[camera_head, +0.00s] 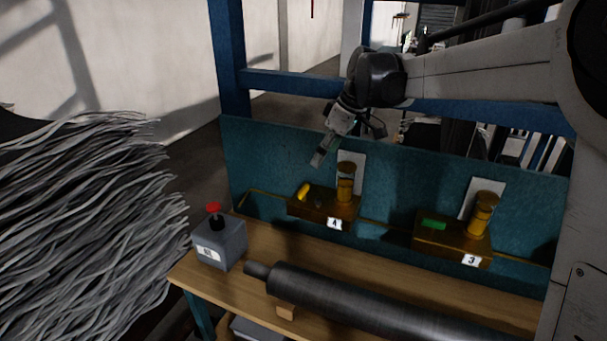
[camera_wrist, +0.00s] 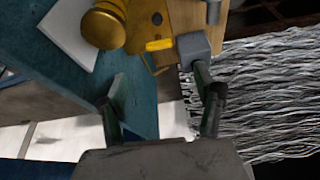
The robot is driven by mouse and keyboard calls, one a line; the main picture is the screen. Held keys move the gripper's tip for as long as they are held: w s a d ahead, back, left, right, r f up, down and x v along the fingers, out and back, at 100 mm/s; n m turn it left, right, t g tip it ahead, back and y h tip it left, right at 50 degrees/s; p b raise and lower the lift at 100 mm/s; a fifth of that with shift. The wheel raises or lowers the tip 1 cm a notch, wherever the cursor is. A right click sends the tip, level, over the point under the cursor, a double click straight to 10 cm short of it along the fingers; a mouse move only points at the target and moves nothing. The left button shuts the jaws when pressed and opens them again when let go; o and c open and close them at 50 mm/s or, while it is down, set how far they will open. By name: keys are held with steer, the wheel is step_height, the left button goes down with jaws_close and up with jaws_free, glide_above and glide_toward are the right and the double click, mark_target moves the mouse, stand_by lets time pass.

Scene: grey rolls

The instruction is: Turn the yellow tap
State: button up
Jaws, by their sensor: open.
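The yellow tap (camera_head: 303,191) is a small yellow handle at the left end of a brass block (camera_head: 322,204) marked 4, on the teal back panel. In the wrist view the yellow tap (camera_wrist: 160,45) lies beyond and roughly between my fingers, with the brass fitting to its left. My gripper (camera_head: 320,156) hangs above the tap, tilted down, and does not touch it. In the wrist view my gripper (camera_wrist: 158,78) is open, its fingers apart with nothing held between them.
A second brass block (camera_head: 453,240) marked 3 carries a green tap (camera_head: 434,223) to the right. A grey box (camera_head: 220,244) with a red button stands on the bench's left corner. A large grey roll (camera_head: 370,302) lies along the bench. Grey strands (camera_head: 90,220) fill the left.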

mark_target(304, 189)
steer(key=x, duration=0.5)
steer(key=p+x, duration=0.1)
steer(key=x, duration=0.8)
steer(key=shift+w+a+f, duration=0.1)
steer(key=shift+w+a, duration=0.3)
steer(key=shift+w, duration=0.05)
steer(key=c, duration=1.2)
